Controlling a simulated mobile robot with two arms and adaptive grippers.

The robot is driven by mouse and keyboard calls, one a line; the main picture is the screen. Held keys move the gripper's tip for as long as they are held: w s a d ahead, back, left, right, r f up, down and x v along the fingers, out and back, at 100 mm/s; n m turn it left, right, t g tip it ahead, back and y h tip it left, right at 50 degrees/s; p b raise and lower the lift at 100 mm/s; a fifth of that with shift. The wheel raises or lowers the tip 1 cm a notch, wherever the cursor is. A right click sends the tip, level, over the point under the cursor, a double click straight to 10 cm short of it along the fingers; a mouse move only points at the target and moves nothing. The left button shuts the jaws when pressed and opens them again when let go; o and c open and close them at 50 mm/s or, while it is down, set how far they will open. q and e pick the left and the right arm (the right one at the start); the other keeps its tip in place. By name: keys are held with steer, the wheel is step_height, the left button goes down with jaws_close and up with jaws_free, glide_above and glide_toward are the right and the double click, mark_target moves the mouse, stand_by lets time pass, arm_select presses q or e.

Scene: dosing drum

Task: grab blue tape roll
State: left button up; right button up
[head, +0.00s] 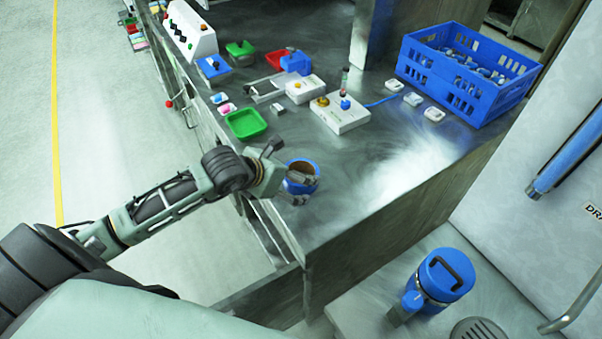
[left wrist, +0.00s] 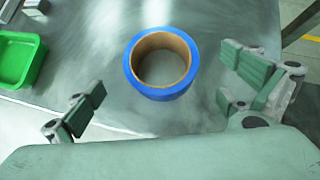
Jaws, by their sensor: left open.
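The blue tape roll (head: 301,187) lies flat near the front edge of the metal table in the head view. In the left wrist view the tape roll (left wrist: 134,78) shows its blue outside and brown cardboard core. It lies ahead of and between my open left fingers, with a gap to each. My left gripper (head: 283,172) is at the roll in the head view, overlapping its near side. Its green-padded fingers also show spread apart in the left wrist view (left wrist: 170,98), with nothing held. My right gripper is not in view.
A green tray (head: 246,124) lies left of the roll. White boxes with knobs (head: 340,113) stand behind it. A blue crate (head: 466,72) of parts is at the back right. The table (head: 345,205) right of the roll is clear. A blue-lidded container (head: 446,276) stands below.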

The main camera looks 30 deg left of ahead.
mark_target(306, 165)
arm_select(q)
steer(key=x, duration=0.1)
steer(key=p+x, duration=0.1)
steer(key=x, duration=0.1)
steer(key=shift+w+d+r, duration=0.1)
steer(key=shift+w+r, duration=0.05)
steer(key=shift+w, duration=0.15)
steer(key=shift+w+f, duration=0.2)
steer(key=shift+f, duration=0.05)
steer(key=c, duration=1.1)
steer(key=shift+c, duration=1.2)
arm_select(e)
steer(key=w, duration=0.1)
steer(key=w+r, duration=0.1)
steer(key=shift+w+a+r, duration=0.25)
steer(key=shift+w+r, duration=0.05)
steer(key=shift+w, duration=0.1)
